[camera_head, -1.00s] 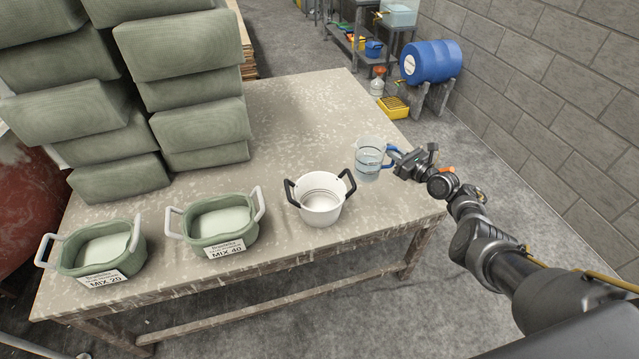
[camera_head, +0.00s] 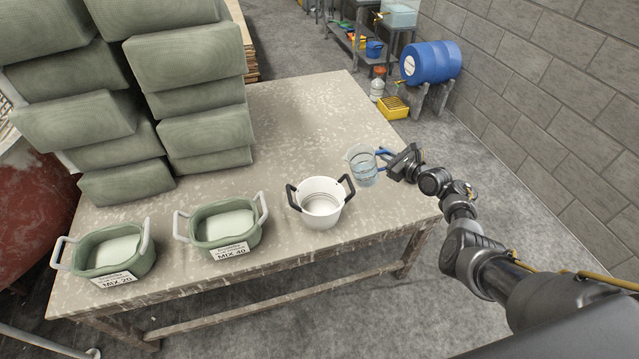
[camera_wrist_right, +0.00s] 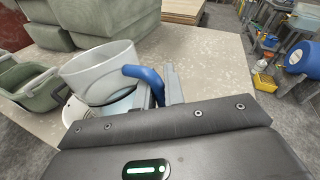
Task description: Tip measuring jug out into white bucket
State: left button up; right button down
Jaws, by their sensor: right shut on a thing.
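The measuring jug (camera_head: 361,166) is clear with a blue handle and has some liquid in it. My right gripper (camera_head: 389,158) is shut on the jug's blue handle and holds it slightly tilted at the table's right side. In the right wrist view the jug (camera_wrist_right: 98,72) shows close up, with its blue handle at the fingers. The white bucket (camera_head: 320,207), with dark handles, stands upright on the table just left of the jug and looks empty. In the wrist view it is mostly hidden behind the jug. My left gripper is not in view.
Two green tubs, labelled MIX 20 (camera_head: 108,258) and MIX 40 (camera_head: 221,229), stand left of the bucket with pale contents. Stacked green blocks (camera_head: 200,90) fill the table's back left. The table (camera_head: 300,120) is bare behind the bucket.

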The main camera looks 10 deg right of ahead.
aim_at(348, 157)
jog(key=shift+a+r+p, duration=0.25)
jog(key=shift+r+p, duration=0.2)
jog(key=shift+r, duration=0.2)
jog(key=shift+a+n+g+h, duration=0.3)
jog(key=shift+a+n, duration=0.3)
jog(key=shift+w+a+r+n+p, duration=0.1)
jog(key=shift+w+a+n+p, duration=0.15)
jog(key=shift+a+p, duration=0.2)
jog(key=shift+a+r+n+g+h, duration=0.15)
jog(key=shift+a+n+g+h, duration=0.35)
jog(key=shift+a, duration=0.4)
jog(key=shift+w+a+n+h+b, duration=0.15)
jog(key=shift+a+n+h+b, duration=0.15)
jog(key=shift+a+n+h, duration=0.25)
jog(key=shift+a+r, duration=0.15)
jog(key=shift+w+a+f+n+g+h+b, duration=0.1)
jog(key=shift+a+f+n+g+h+b, duration=0.4)
jog(key=shift+b, duration=1.2)
jog(key=shift+w+a+f+n+h+b, duration=0.15)
jog(key=shift+a+n+h+b, duration=0.5)
jog(key=shift+b, duration=1)
jog(key=shift+w+a+f+n+h+b, duration=0.1)
jog(key=shift+a+n+h+b, duration=0.3)
jog(key=shift+a+b, duration=1.2)
jog(key=shift+d+g+b, duration=0.3)
jog(key=shift+d+b, duration=0.05)
jog(key=shift+b, duration=0.3)
jog(key=shift+a, duration=0.1)
